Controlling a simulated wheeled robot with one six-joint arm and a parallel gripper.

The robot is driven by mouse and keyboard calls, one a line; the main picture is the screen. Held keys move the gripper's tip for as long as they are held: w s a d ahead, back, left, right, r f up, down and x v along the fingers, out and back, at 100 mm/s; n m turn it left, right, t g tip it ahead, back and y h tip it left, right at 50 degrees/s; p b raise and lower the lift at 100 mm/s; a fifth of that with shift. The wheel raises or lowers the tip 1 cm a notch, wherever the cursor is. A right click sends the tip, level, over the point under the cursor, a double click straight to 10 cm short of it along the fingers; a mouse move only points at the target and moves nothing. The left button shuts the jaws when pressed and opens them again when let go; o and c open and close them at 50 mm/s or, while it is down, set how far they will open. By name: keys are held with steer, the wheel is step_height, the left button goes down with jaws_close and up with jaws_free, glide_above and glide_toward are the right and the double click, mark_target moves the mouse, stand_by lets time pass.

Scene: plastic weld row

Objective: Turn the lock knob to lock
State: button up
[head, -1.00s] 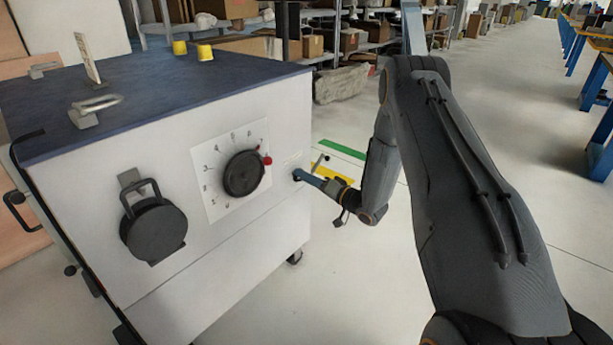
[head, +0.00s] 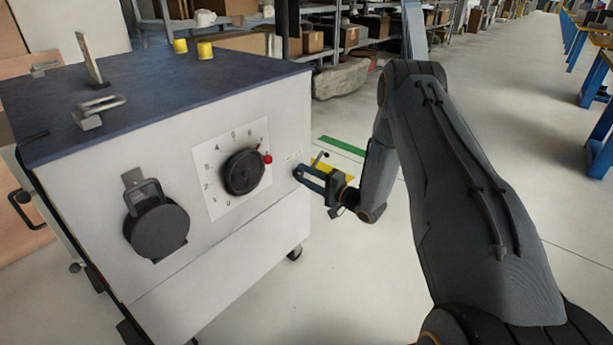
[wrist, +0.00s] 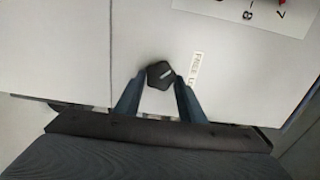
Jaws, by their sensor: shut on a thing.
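The lock knob (wrist: 159,75) is small, black and faceted, with a short white mark on its face, on the white front panel of the cabinet. In the wrist view the mark points right and slightly up, toward a small printed label (wrist: 196,68) beside the knob; the label reads "FREE" and then letters cut off. My gripper (wrist: 161,80) is shut on the knob, one blue finger on each side. In the head view my gripper (head: 299,174) reaches the panel's right edge, and its fingers mostly hide the knob.
A large black dial (head: 243,172) with a red-tipped pointer sits on a numbered plate left of the knob. A round black part with a handle (head: 156,226) is farther left. Yellow caps (head: 204,51) and a metal handle (head: 98,110) stand on the dark top. The floor at right is open.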

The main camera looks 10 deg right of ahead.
stand_by(0.3)
steer(key=o, duration=1)
steer(key=shift+o, duration=0.2)
steer(key=shift+s+d, duration=0.1)
steer(key=p+v, duration=0.1)
steer(key=v, duration=0.6)
steer(key=shift+s+d, duration=0.2)
